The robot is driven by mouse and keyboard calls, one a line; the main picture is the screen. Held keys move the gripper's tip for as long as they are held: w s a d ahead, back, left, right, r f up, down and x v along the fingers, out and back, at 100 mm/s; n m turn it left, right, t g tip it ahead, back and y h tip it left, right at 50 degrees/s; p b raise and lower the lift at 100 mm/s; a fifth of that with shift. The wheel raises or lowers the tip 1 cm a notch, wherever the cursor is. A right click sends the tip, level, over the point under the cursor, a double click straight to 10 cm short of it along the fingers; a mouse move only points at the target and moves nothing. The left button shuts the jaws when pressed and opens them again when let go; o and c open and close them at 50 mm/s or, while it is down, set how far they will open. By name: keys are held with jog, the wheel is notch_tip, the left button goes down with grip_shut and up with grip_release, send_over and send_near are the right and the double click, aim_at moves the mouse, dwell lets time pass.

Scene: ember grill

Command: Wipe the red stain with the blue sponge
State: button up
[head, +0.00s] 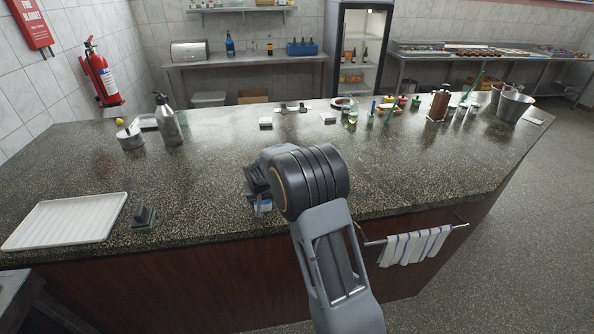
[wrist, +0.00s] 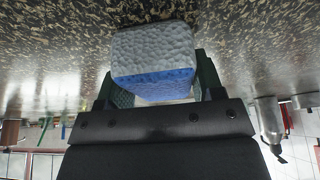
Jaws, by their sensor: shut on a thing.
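My gripper (wrist: 153,85) is shut on the blue sponge (wrist: 154,77), which has a blue layer and a pale grey-white layer. In the wrist view the sponge sits between the two fingers, with the speckled counter (wrist: 45,40) close to it; I cannot tell whether they touch. In the head view my gripper (head: 262,205) is over the front part of the counter (head: 210,185), mostly hidden behind my arm. I see no red stain in either view; my arm hides part of the counter.
A white ribbed tray (head: 65,222) and a small dark block (head: 144,217) lie at the left front. A metal bottle (head: 168,120) and a small pot (head: 130,138) stand behind. Bottles, bowls and a metal bucket (head: 514,106) crowd the back right. A striped towel (head: 414,246) hangs on the front rail.

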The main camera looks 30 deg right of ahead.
jog(key=shift+w+a+f, duration=0.1)
jog(key=shift+w+a, duration=0.1)
jog(key=shift+a, duration=0.6)
jog(key=r, duration=0.2)
jog(key=r+p, duration=0.1)
jog(key=shift+s+d+r, duration=0.1)
jog(key=shift+d+r, duration=0.1)
jog(key=shift+r, duration=0.15)
jog(key=shift+a+r+p, duration=0.15)
jog(key=shift+r+p, duration=0.45)
jog(key=shift+r, duration=0.1)
jog(key=shift+r+p, duration=0.85)
jog(key=shift+r, duration=0.8)
jog(key=shift+f, duration=0.1)
